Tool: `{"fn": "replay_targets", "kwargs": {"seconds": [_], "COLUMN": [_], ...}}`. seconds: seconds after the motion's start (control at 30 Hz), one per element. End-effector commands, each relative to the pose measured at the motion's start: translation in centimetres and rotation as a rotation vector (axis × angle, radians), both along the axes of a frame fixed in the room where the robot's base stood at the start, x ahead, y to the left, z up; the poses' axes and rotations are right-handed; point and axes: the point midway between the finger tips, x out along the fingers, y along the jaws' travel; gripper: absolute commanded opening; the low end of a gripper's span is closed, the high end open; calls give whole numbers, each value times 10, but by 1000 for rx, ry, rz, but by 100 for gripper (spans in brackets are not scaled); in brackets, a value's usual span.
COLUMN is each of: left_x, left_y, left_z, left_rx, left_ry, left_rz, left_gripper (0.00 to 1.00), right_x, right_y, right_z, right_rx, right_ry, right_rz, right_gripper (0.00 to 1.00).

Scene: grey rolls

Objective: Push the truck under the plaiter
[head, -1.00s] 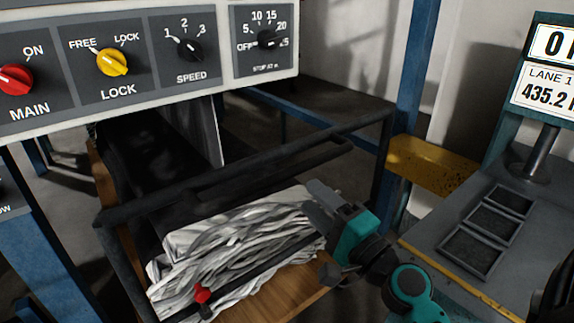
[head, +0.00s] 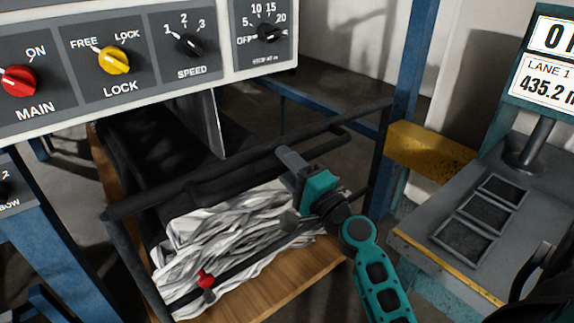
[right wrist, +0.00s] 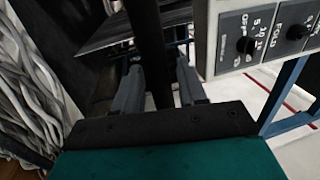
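The truck has a wooden deck (head: 290,290) and a black tubular frame (head: 240,160). A heap of pale grey folded cloth (head: 225,240) lies on it. The plaiter's control panel (head: 140,65) spans the upper left, with the truck below and in front of it. My right gripper (head: 284,187) is over the right part of the cloth, by the frame. Its two fingers stand apart. In the right wrist view a dark bar (right wrist: 148,45) runs between the fingers (right wrist: 160,88); I cannot tell whether they touch it. My left gripper is not in view.
A grey bench (head: 415,225) with several dark trays and a lane display (head: 545,85) stands at the right. A blue post (head: 408,60) and a yellow block (head: 430,147) are beside the truck. A red knob (head: 205,278) is on the front bar.

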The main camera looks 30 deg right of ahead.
Motion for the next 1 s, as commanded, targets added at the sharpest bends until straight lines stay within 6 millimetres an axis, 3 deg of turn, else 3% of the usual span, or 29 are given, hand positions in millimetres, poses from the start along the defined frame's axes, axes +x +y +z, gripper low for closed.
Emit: {"fn": "replay_targets", "kwargs": {"seconds": [0.07,0.4,0.83,1.0], "left_x": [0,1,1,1], "left_y": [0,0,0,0], "left_z": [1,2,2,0], "left_rx": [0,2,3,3], "left_ry": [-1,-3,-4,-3], "left_rz": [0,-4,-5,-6], "left_gripper": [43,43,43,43], "right_x": [0,0,2,20], "right_y": [0,0,0,1], "right_z": [0,0,0,1], "right_rx": [0,0,0,-1], "right_ry": [0,0,0,-3], "right_rz": [0,0,0,0], "right_gripper": [33,0,0,0]}}
